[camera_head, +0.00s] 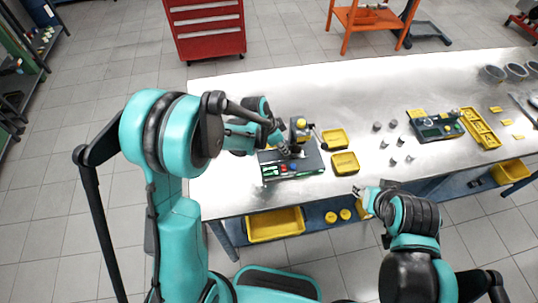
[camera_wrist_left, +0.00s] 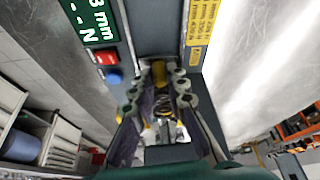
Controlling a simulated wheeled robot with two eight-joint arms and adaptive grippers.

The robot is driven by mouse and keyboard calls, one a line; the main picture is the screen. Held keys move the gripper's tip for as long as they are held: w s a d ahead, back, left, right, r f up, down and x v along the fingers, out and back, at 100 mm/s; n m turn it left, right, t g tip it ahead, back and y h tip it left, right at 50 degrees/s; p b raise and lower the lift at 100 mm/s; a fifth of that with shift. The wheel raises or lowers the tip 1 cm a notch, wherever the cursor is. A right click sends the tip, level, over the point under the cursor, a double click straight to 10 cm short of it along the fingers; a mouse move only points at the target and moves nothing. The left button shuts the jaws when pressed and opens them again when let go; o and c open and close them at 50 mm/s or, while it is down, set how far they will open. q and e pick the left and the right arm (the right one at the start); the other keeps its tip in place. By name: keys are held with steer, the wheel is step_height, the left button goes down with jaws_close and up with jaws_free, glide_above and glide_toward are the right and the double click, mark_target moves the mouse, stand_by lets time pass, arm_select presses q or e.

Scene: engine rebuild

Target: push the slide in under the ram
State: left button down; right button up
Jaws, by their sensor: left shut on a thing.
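The small bench press (camera_head: 301,134) has a yellow top and a dark body, with a lever on its right side. Its dark base (camera_head: 310,163) carries a green display (camera_head: 270,172) and red and blue buttons, which also show in the wrist view (camera_wrist_left: 106,57). My left gripper (camera_head: 288,150) is down at the press, over the base. In the wrist view its fingers (camera_wrist_left: 161,78) stand on both sides of a yellow and metal part (camera_wrist_left: 163,105), shut on it. The slide and ram cannot be clearly told apart there. My right gripper (camera_head: 363,193) is at the bench's front edge, away from the press.
Two yellow trays (camera_head: 344,163) lie right of the press, with several small metal cylinders (camera_head: 392,124) beyond. A yellow crate (camera_head: 274,224) is on the shelf below. The bench left of the press is clear.

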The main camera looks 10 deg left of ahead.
arm_select(q)
steer(key=shift+w+d, duration=0.3)
steer(key=shift+d, duration=0.4)
steer(key=c, duration=1.7)
jaws_free()
steer(key=shift+o, duration=1)
steer(key=shift+d, duration=0.1)
